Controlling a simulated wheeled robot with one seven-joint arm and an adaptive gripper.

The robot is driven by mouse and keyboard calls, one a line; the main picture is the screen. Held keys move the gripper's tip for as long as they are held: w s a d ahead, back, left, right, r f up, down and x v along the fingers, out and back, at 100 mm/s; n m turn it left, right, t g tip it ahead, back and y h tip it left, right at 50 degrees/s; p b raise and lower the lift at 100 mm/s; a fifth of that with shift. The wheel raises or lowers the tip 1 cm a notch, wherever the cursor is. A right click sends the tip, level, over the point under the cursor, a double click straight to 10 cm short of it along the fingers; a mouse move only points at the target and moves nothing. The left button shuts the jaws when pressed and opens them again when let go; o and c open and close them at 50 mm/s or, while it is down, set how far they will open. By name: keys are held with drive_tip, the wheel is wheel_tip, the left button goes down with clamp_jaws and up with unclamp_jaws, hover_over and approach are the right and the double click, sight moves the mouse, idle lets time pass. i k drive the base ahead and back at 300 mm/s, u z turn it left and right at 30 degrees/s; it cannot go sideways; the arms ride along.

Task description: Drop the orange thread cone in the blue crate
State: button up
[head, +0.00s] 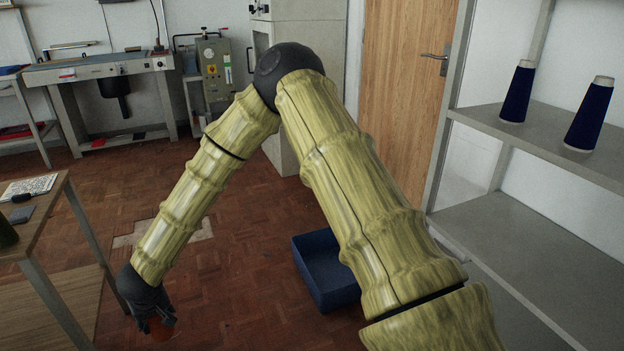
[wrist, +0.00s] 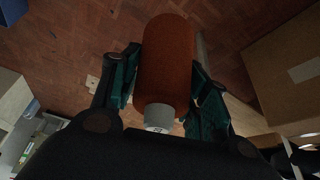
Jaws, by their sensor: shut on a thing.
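The orange thread cone (wrist: 165,60) is between the two fingers of my gripper (wrist: 165,85) in the wrist view, its pale end toward the palm. My gripper is shut on it. In the head view my gripper (head: 155,322) hangs low at the lower left, to the right of a wooden table, and a bit of the orange cone (head: 162,330) shows at its fingers. The blue crate (head: 325,270) stands on the floor right of my gripper, partly hidden behind my arm. Its visible inside looks empty. A blue corner at the upper left of the wrist view (wrist: 12,10) may be the crate.
A wooden table (head: 35,228) stands close at the left. A grey shelf (head: 540,140) with two dark blue cones (head: 517,92) is at the right. Parquet floor (head: 235,270) lies open between my gripper and the crate. A cardboard box (wrist: 290,70) shows in the wrist view.

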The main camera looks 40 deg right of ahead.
sight(326, 286)
drive_tip(key=u, duration=0.25)
drive_tip(key=k, duration=0.4)
drive_tip(key=z, duration=1.65)
